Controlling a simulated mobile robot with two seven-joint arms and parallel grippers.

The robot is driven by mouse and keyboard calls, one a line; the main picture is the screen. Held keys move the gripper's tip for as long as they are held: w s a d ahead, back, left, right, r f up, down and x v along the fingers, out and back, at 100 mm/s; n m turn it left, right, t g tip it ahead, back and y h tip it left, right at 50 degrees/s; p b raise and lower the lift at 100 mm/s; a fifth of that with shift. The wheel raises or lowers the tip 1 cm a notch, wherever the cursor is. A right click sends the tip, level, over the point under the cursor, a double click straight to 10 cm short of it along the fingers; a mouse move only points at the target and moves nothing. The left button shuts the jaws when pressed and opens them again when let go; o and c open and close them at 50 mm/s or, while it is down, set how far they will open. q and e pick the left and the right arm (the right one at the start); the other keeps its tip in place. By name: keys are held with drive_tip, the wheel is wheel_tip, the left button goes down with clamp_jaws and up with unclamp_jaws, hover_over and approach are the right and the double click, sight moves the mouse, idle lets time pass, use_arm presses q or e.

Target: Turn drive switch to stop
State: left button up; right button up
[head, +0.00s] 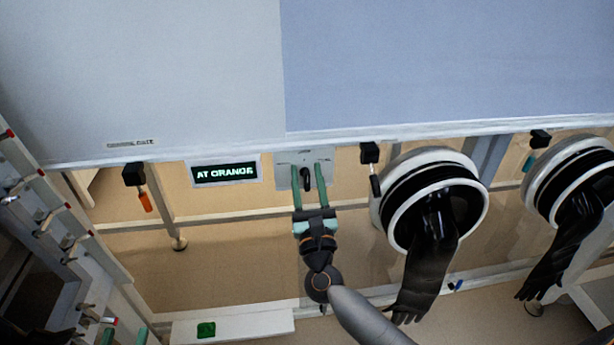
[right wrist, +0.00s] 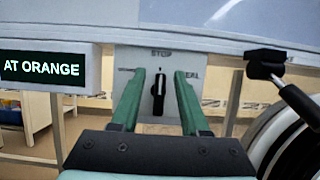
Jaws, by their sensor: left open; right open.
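The drive switch is a black knob (head: 306,178) on a light grey plate (head: 284,173) under the cabinet edge. In the right wrist view the knob (right wrist: 158,92) stands roughly upright, with "STOP" printed above it and smaller labels to its left and right. Which end of the knob is the pointer is hard to tell. My right gripper (head: 307,190) is open, its green fingers on either side of the knob with a visible gap on each side. My left gripper (head: 124,337) is open at the bottom left edge, mostly out of frame, far from the switch.
A display (head: 225,171) reading "AT ORANGE" is left of the plate. A black-handled clamp (head: 370,155) and a glove port (head: 385,205) with a hanging black glove (head: 428,265) are close on the right. An orange-handled clamp (head: 144,200) is further left.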

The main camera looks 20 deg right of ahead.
drive_tip(key=shift+s+a+f, duration=0.1)
drive_tip(key=shift+s+f, duration=0.15)
drive_tip(key=shift+s, duration=0.1)
use_arm(q)
wheel_tip(320, 180, up, 6)
drive_tip(key=m+t+h+b, duration=0.1)
drive_tip(key=t+h, duration=0.1)
drive_tip(key=shift+s+d+r, duration=0.15)
drive_tip(key=shift+s+d, duration=0.05)
use_arm(e)
drive_tip(key=v, duration=1.1)
drive_tip(key=shift+s, duration=0.3)
drive_tip(key=shift+a, duration=0.1)
